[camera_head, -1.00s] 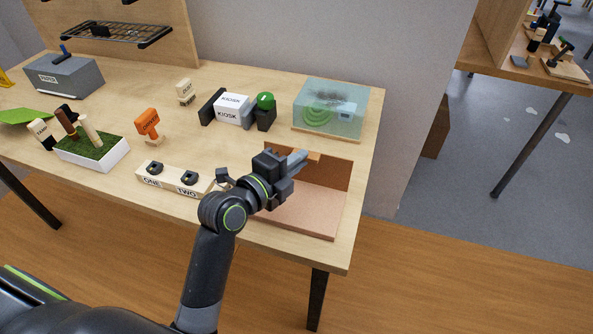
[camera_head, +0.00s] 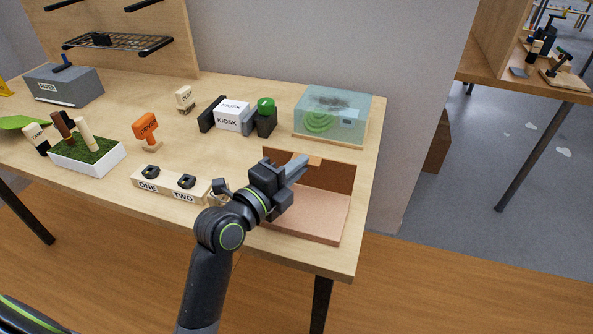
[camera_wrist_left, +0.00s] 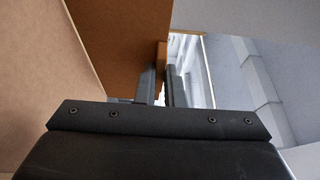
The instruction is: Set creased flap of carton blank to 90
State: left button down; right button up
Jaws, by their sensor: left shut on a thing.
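The carton blank lies at the front right corner of the table. Its flat pinkish base panel (camera_head: 310,217) is on the table, and its darker brown creased flap (camera_head: 336,178) stands up along the back edge, looking about upright; I cannot read the exact angle. My left gripper (camera_head: 299,166) is at the flap's top edge, shut on its small tab (camera_head: 314,161). In the left wrist view the fingers (camera_wrist_left: 162,85) are on either side of the tab (camera_wrist_left: 162,53), beside the brown flap (camera_wrist_left: 120,35). My right gripper is not in view.
A clear teal box (camera_head: 332,114) stands just behind the flap. The ONE/TWO block (camera_head: 168,184) lies left of my arm. The table's front and right edges are close.

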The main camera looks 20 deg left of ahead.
pick_arm(q)
jog(key=shift+f, duration=0.1)
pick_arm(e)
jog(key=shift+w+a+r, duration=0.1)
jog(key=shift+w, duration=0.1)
pick_arm(q)
jog(key=c, duration=1.5)
grip_release()
